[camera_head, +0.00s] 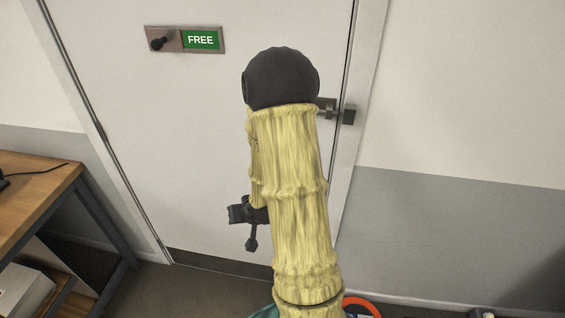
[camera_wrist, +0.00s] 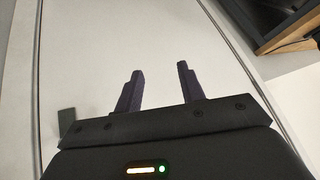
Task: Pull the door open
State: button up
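The white door (camera_head: 210,120) fills the middle of the head view and looks closed in its frame. A grey metal latch or handle (camera_head: 327,104) shows at its right edge, partly hidden behind my arm. A small dark grey block (camera_wrist: 67,121), possibly part of that hardware, shows left of my gripper in the wrist view. My gripper (camera_wrist: 160,68) has its two dark fingers apart with nothing between them, the door's pale surface (camera_wrist: 120,40) beyond. In the head view my arm hides most of the gripper. I cannot tell whether it touches the door.
A sign plate reading FREE (camera_head: 201,40) with a dark knob is on the door's upper part. A wooden desk (camera_head: 35,190) with a metal frame stands at the left, also upper right in the wrist view (camera_wrist: 290,32). A grey and white wall (camera_head: 460,225) is at the right.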

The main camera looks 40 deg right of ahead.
jog(key=s+d+m+t+h+p, duration=0.4)
jog(key=s+d+m+t+h, duration=0.2)
jog(key=d+m+t, duration=0.3)
jog(key=d+m+h, duration=0.1)
jog(key=d+m, duration=0.3)
jog(key=m, duration=0.3)
jog(key=shift+s+d+m+h, duration=0.2)
jog(key=shift+d+m+h, duration=0.2)
jog(key=shift+w+p, duration=0.1)
jog(key=shift+p, duration=0.2)
jog(key=p+x, duration=0.7)
jog(key=x, duration=0.9)
jog(key=shift+w+d+f+p, duration=0.1)
jog(key=shift+w+d+p, duration=0.25)
jog(key=shift+w, duration=0.25)
